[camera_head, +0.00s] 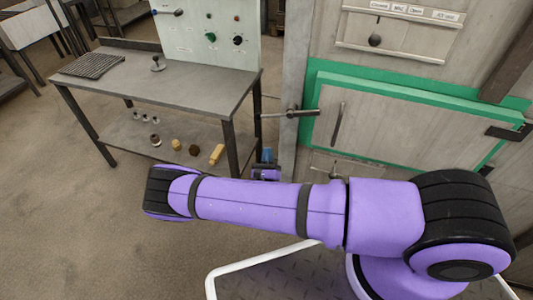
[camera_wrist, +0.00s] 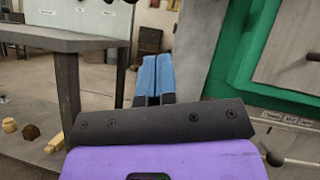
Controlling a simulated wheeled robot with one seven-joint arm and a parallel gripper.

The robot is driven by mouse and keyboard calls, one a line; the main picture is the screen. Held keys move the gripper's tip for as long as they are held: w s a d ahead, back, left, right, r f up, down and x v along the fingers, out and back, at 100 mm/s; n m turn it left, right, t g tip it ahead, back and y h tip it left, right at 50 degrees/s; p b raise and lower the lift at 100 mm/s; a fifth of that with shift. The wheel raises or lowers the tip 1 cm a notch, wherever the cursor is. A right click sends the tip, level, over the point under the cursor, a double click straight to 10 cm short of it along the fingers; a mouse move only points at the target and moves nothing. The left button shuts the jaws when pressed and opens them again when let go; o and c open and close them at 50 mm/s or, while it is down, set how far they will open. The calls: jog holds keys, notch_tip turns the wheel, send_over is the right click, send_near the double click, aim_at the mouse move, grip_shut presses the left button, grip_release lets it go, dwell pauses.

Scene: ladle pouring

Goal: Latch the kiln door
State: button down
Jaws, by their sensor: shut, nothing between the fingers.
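The kiln door (camera_head: 385,128) is a grey panel with green edges and a vertical bar handle (camera_head: 336,123). It sits in a green surround at the right; I cannot tell whether it is fully flush. Part of it shows at the right of the wrist view (camera_wrist: 290,55). A dark horizontal lever (camera_head: 288,114), which looks like the latch, sits on the grey post left of the door. My gripper (camera_head: 267,155) is below and left of the lever, apart from it. Its blue fingers (camera_wrist: 152,75) are together and empty, pointing past the post.
A metal workbench (camera_head: 165,85) with a control panel (camera_head: 210,30) stands left of the kiln, its near right leg close to my gripper. Small blocks (camera_head: 216,154) lie on its lower shelf. A lower knob rod (camera_wrist: 275,158) is right of my gripper. Floor at the left is clear.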

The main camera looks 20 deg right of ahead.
jog(key=w+d+r, duration=0.1)
jog(key=w+r, duration=0.5)
jog(key=r, duration=0.1)
jog(key=shift+w+d+r, duration=0.15)
jog(key=shift+w+d, duration=0.2)
jog(key=shift+d, duration=0.05)
jog(key=r+m+h, duration=0.1)
jog(key=m, duration=0.1)
jog(key=r+m+g+h, duration=0.1)
jog(key=m+h, duration=0.1)
jog(key=m, duration=0.1)
jog(key=w+a+r+m+g+h, duration=0.1)
jog(key=m+h, duration=0.1)
jog(key=shift+a+m, duration=0.1)
jog(key=shift+m, duration=0.2)
